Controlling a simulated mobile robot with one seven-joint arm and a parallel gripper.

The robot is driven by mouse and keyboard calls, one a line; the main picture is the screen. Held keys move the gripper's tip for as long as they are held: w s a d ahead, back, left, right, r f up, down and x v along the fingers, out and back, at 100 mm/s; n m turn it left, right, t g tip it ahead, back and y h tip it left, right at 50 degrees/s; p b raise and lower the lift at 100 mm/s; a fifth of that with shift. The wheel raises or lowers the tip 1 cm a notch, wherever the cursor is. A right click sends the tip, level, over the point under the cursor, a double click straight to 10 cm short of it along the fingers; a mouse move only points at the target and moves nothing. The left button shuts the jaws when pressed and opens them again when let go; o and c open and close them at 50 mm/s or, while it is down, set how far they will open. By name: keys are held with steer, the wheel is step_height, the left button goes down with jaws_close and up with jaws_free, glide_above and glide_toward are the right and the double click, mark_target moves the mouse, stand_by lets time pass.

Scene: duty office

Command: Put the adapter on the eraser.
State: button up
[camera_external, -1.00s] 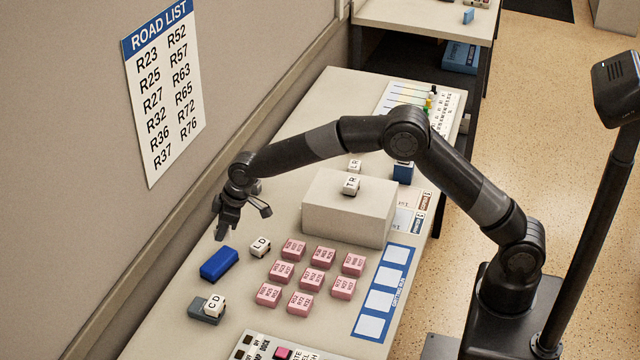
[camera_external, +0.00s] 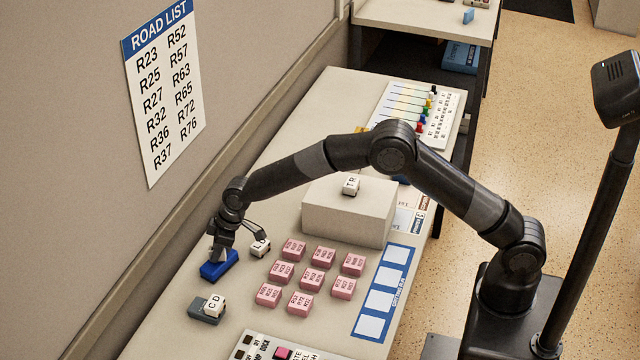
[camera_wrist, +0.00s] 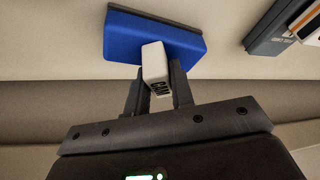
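The eraser is a blue block (camera_external: 220,267) on the desk's left side; in the wrist view its blue face (camera_wrist: 135,35) spans the upper middle. The adapter is a small white block with dark slots (camera_wrist: 154,62), seen in the wrist view between my fingertips and in front of the eraser. My gripper (camera_external: 221,248) points down right over the eraser. In the wrist view its fingers (camera_wrist: 157,85) are closed against the adapter's sides. The adapter seems to meet the eraser, but I cannot tell whether it touches. In the external view my gripper hides the adapter.
A white lettered cube (camera_external: 260,247) stands close to the right of my gripper. A grey block (camera_external: 203,316) with a CD cube (camera_external: 215,303) on it lies nearer the camera. Several pink blocks (camera_external: 311,279) and a pale box (camera_external: 348,220) stand to the right. The wall (camera_external: 90,220) runs along the left.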

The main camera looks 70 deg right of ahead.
steer(key=o, duration=0.4)
steer(key=shift+r, duration=0.15)
steer(key=s+d+r, duration=0.3)
steer(key=s+r, duration=0.5)
steer(key=r, duration=0.3)
steer(key=s+d+r, duration=0.3)
steer(key=s+r, duration=0.4)
steer(key=r, duration=0.4)
steer(key=s+d+r+m+h, duration=0.1)
steer(key=s+d+r, duration=0.1)
steer(key=s, duration=0.6)
steer(key=s+d+r+m+t, duration=0.1)
steer(key=s+d+r, duration=0.1)
steer(key=s, duration=0.7)
steer(key=s+d+r+m+h, duration=0.1)
steer(key=s+d+r, duration=0.15)
steer(key=s, duration=0.55)
steer(key=s+d+f+m, duration=0.1)
steer(key=s+f, duration=0.3)
steer(key=s, duration=0.9)
steer(key=shift+d+t, duration=0.25)
steer(key=shift+t, duration=0.05)
